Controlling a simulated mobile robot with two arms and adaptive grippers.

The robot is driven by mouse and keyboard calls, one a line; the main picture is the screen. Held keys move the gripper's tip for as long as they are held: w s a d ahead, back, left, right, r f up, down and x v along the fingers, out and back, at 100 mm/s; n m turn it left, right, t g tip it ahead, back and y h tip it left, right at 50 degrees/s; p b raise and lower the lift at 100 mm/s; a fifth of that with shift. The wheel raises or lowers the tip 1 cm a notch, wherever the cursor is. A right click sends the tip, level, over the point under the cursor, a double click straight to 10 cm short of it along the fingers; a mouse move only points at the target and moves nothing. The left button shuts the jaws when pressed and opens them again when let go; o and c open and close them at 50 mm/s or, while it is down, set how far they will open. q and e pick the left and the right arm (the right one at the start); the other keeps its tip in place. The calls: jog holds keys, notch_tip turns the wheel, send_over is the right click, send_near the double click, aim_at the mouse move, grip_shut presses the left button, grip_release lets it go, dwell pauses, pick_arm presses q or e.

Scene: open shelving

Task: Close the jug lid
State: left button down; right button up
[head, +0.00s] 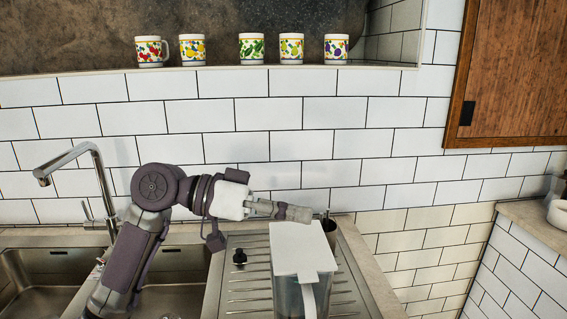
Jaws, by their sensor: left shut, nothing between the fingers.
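The jug (287,296) stands on the ridged metal drainboard, with a clear body and a pale handle (309,301) toward me. Its white square lid (303,250) lies over the top of the jug. I cannot tell whether the lid is fully pressed down. My left gripper (297,213) is shut and empty, pointing right at the lid's far edge. Its fingertips overlap that edge in the picture; whether they touch it is unclear. My right gripper is not in view.
A sink (45,282) with a tall tap (100,185) is at the left. A small black knob (239,257) and a dark cup-like thing (329,225) are near the jug. Several patterned mugs (251,48) stand on the ledge above. A wooden cabinet (515,75) hangs upper right.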

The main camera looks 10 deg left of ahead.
aim_at(297, 272)
pick_arm(q)
jog(key=s+f+m+b, duration=0.1)
jog(key=f, duration=0.1)
jog(key=s+f+m+t+b, duration=0.1)
jog(key=f+b, duration=0.1)
jog(key=s+f+m+b, duration=0.1)
jog(key=f, duration=0.1)
jog(key=shift+d+f+m+t+y+b, duration=0.25)
jog(key=shift+d+m+t+y+b, duration=0.05)
jog(key=shift+d+m+y+b, duration=0.1)
jog(key=shift+s+f+b, duration=0.15)
jog(key=shift+f+b, duration=0.3)
jog(key=shift+f, duration=0.4)
jog(key=shift+f, duration=0.1)
